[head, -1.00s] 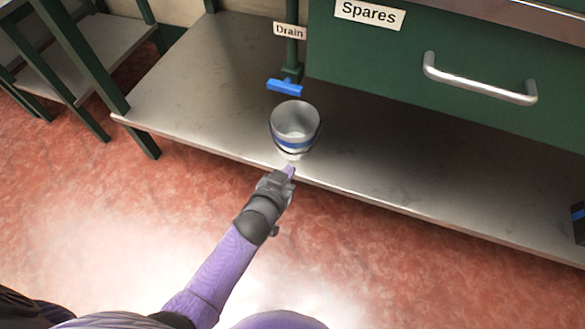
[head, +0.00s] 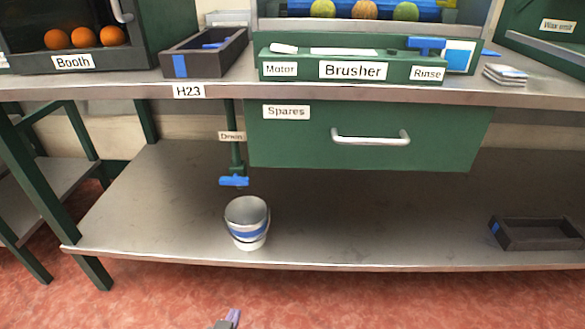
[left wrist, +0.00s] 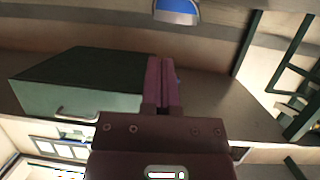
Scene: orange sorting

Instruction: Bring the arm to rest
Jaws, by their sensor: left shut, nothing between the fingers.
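My left gripper (head: 231,318) shows only at its tip at the bottom edge of the head view, over the red floor and in front of the lower shelf (head: 345,235). In the left wrist view its fingers (left wrist: 161,82) lie together, shut with nothing between them. A metal bucket with a blue band (head: 247,222) stands on the lower shelf under the drain's blue handle (head: 234,181). The gripper is apart from the bucket. My right gripper is in neither view.
The Spares drawer (head: 365,137) is shut above the shelf. A dark tray (head: 538,234) lies at the shelf's right. Above are the Brusher (head: 352,71), a dark bin (head: 203,55) and the Booth (head: 72,61) with oranges. The floor in front is clear.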

